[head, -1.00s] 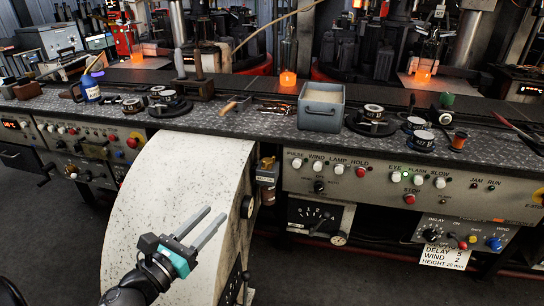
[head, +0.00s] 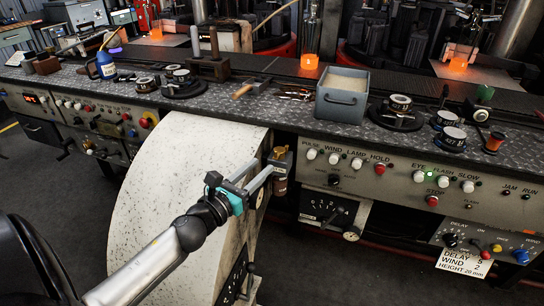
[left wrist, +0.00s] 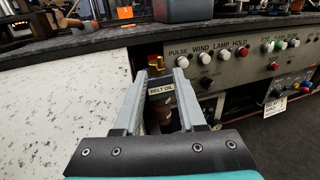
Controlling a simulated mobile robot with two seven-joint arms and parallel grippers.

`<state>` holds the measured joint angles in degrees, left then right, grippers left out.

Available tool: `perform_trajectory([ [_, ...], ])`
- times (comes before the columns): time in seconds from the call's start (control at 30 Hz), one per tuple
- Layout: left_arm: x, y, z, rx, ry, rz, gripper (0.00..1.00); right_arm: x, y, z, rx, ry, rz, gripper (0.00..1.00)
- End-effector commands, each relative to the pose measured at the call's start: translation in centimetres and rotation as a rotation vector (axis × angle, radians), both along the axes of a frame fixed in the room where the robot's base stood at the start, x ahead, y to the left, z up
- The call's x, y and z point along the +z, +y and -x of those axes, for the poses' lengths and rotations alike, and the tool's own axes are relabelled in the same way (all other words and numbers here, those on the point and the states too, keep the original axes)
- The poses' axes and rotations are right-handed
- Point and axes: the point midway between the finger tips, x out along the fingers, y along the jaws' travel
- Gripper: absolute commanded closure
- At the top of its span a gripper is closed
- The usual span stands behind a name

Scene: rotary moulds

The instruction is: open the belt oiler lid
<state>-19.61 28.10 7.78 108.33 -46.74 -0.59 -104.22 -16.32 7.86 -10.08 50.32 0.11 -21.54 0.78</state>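The belt oiler (head: 281,172) is a small dark unit with a brass-coloured top, fixed to the bench front just right of the pale curved guard. In the left wrist view its "BELT OIL" label (left wrist: 160,90) and its brass and red top (left wrist: 155,62) show straight ahead. The lid looks closed, but it is small. My left gripper (head: 264,167) is open and empty, its fingertips close to the oiler's left side. In the left wrist view the label appears between the fingertips (left wrist: 159,78); I cannot tell whether they touch. My right gripper is not in view.
The speckled guard (head: 170,215) stands left of the oiler. A control panel with buttons (head: 395,175) is to the right. A grey bin (head: 342,103) and a wooden-handled tool (head: 244,90) lie on the bench above. Open floor lies below.

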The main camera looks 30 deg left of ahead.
Motion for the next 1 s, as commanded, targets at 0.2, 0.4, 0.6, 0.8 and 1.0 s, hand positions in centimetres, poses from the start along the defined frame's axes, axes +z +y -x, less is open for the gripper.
perform_trajectory([
  [0.2,0.1,-0.1,-3.2,-0.001,-0.002,-0.002,0.6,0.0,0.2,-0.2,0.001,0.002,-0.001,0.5],
  [0.4,0.0,-0.1,-5.2,0.0,-0.001,-0.001,0.6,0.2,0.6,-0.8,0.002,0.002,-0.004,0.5],
  [0.6,0.0,-0.1,-6.1,0.0,0.0,-0.001,0.6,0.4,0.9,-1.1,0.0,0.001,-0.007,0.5],
  [0.8,0.0,-0.2,-6.2,0.0,0.001,-0.001,0.6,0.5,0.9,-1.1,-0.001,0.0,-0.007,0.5],
  [1.0,0.0,-0.1,-6.2,0.0,0.001,-0.001,0.71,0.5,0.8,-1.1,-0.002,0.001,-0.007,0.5],
])
